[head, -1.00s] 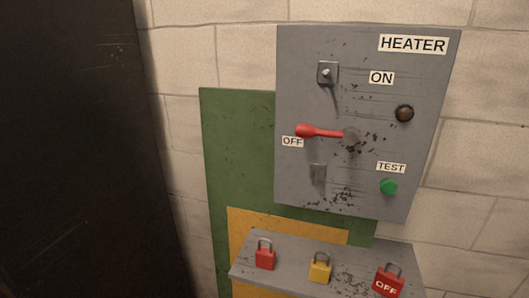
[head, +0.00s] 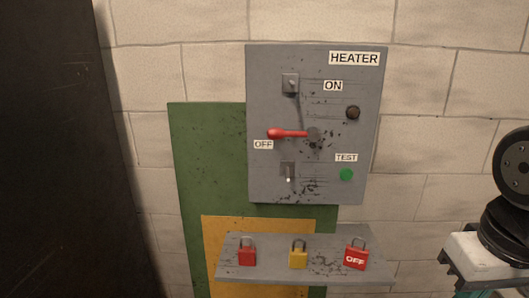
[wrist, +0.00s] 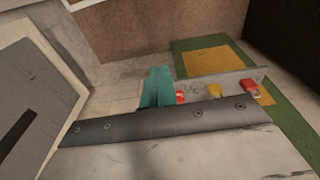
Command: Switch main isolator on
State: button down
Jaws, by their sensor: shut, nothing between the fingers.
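The grey HEATER panel (head: 345,185) hangs on the wall in the head view. Its red isolator handle (head: 290,134) points left from a dark round hub, with its end just above the OFF label (head: 263,145). The ON label (head: 333,86) is above the hub. A metal bracket (head: 290,84) sits near the top and another (head: 288,169) below the handle. My gripper (wrist: 157,88) shows in the wrist view as teal fingers closed together and empty. It is apart from the handle, which I cannot make out in that view.
A grey shelf (head: 230,272) below the panel carries a red padlock (head: 247,257), a yellow padlock (head: 298,260) and a red OFF padlock (head: 356,259). A green TEST button (head: 346,175) and dark lamp (head: 352,113) are on the panel. A dark upright surface (head: 50,150) fills the left.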

jog(key=w+d+n+h, duration=0.5)
jog(key=n+h, duration=0.1)
jog(key=n, duration=0.1)
jog(key=w+a+r+n+t+h, duration=0.1)
jog(key=w+a+n+t+h, duration=0.15)
jog(key=w+n, duration=0.35)
jog(key=w+a+r+n+t+h, duration=0.1)
jog(key=w+a+n+t+h, duration=0.15)
jog(key=w+n+t, duration=0.35)
jog(key=w+a+n+t+y, duration=0.3)
jog(key=a+n, duration=0.5)
jog(key=a, duration=0.5)
jog(key=w+a+n+t+y, duration=0.3)
jog(key=a+n+t+y, duration=0.2)
jog(key=a, duration=0.7)
jog(key=n+y, duration=0.2)
jog(key=n, duration=0.1)
jog(key=shift+w+a+r+n+t, duration=0.15)
jog(key=shift+a+r+n+t, duration=0.15)
jog(key=shift+a+t, duration=0.1)
